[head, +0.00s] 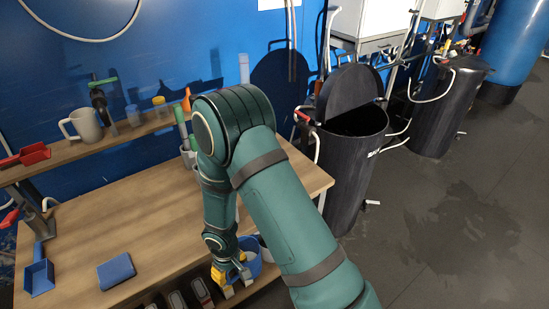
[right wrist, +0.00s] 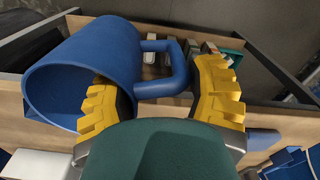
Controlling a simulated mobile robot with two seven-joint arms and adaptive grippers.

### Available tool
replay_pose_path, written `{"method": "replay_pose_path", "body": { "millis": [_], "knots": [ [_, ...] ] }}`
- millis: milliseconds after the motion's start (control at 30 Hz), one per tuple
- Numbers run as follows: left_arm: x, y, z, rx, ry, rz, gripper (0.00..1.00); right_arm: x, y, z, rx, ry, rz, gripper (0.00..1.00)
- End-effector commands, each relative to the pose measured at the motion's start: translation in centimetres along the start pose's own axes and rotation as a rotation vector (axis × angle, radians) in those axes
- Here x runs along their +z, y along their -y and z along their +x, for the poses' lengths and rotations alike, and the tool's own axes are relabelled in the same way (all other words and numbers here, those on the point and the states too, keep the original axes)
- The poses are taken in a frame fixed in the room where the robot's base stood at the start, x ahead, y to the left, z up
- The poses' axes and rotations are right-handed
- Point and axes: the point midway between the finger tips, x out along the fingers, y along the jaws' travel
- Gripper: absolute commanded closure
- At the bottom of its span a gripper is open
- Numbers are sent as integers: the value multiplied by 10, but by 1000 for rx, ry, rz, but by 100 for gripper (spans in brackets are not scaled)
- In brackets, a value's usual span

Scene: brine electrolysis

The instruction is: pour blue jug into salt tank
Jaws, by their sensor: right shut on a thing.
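The blue jug (head: 253,256) is at the front edge of the workbench, partly hidden behind my right arm and gripper. The black tank (head: 345,170), which I take as the salt tank, stands on the floor right of the bench. Its round lid (head: 350,90) is raised and its top is open. My left gripper is out of view.
The wooden workbench (head: 120,215) holds a blue sponge-like block (head: 116,270) and a blue scoop (head: 39,276). A shelf behind carries a grey mug (head: 85,125). A second black tank (head: 445,105) stands farther right. The floor at right is clear, with damp patches.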

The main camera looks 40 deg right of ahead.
Motion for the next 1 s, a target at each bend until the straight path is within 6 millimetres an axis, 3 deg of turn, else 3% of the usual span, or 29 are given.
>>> {"method": "replay_pose_path", "body": {
  "millis": [267,1000],
  "knots": [
    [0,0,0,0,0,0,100,43,-25,30,1,3,317,85],
    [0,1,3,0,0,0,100,39,-23,31,-1,-1,302,85]
  ]
}}
